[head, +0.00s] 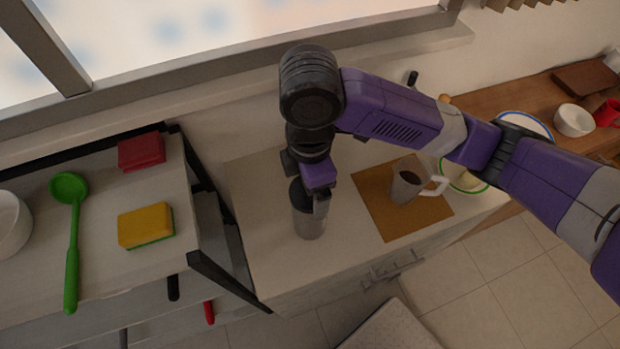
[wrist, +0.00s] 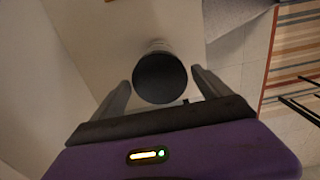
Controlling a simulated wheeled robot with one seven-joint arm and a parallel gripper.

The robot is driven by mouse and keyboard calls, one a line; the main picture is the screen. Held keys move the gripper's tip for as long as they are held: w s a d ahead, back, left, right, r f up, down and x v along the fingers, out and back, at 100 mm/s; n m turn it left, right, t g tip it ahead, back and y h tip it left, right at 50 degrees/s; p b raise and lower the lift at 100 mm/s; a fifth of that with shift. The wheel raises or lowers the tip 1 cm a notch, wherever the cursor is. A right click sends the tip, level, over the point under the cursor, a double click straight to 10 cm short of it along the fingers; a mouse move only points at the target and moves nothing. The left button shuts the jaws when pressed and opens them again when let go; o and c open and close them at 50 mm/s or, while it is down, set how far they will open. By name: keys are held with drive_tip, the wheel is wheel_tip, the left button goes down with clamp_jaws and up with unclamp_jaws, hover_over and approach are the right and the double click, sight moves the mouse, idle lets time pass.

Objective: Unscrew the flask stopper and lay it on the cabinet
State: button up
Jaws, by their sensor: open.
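The flask (head: 309,221) is a grey cylinder standing upright on the light cabinet (head: 262,255). Its dark round stopper (wrist: 160,78) is seen from above in the wrist view, on top of the flask. My gripper (wrist: 160,92) is open, with one finger on each side of the stopper and a visible gap on both sides. In the head view my gripper (head: 319,200) is over the top of the flask and partly hides the stopper. I cannot tell how far the fingertips reach down beside it.
Right of the flask, a mug (head: 406,187) stands on a brown mat (head: 375,205), with a green-rimmed plate (head: 465,180) beyond it. At left, a shelf holds a green ladle (head: 71,240), a yellow sponge (head: 145,226) and a red block (head: 141,152). The cabinet top in front of the flask is bare.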

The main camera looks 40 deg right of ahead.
drive_tip(key=shift+m, duration=1)
drive_tip(key=m, duration=0.3)
drive_tip(key=shift+m, duration=0.4)
drive_tip(key=m, duration=0.5)
drive_tip(key=c, duration=1.5)
drive_tip(key=shift+f+n+b, duration=0.15)
drive_tip(key=shift+n+b, duration=0.3)
drive_tip(key=shift+n, duration=0.15)
drive_tip(key=n+b, duration=0.2)
drive_tip(key=n, duration=0.2)
drive_tip(key=shift+n, duration=0.4)
drive_tip(key=n, duration=0.3)
drive_tip(key=shift+r+b, duration=0.2)
drive_tip(key=shift+b, duration=0.15)
